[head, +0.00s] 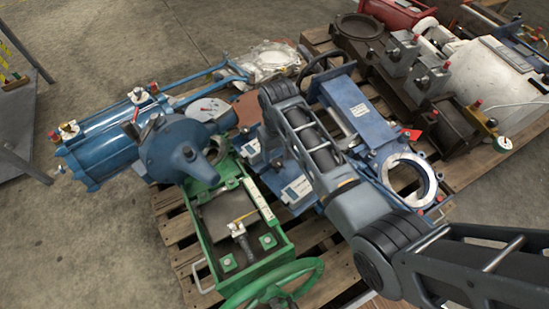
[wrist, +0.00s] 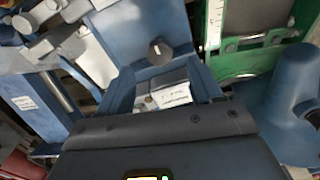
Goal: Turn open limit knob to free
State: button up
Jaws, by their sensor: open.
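A small dark round knob (wrist: 160,51) with a pale line stands on a blue plate (wrist: 145,25) in the wrist view. Just below it is a white box with a printed label (wrist: 176,95); I cannot read the knob's setting. My gripper (wrist: 160,128) shows as a dark body across the bottom of the wrist view. It is open and holds nothing, apart from the knob. In the head view my gripper is hidden by my arm, over the blue unit (head: 268,178) beside the green frame; I cannot clearly see the knob there.
The green frame (head: 199,231) with a green handwheel (head: 270,284) lies left of my arm. A blue domed actuator (head: 177,150) with a cylinder (head: 105,140) stands close by. A blue block with a white ring flange (head: 389,172) is on the right.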

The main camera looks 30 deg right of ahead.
aim_at(277, 162)
notch_tip(277, 162, down, 5)
jog(key=shift+f+b, duration=0.1)
jog(key=shift+b, duration=0.75)
jog(key=c, duration=1.1)
jog(key=shift+o, duration=0.2)
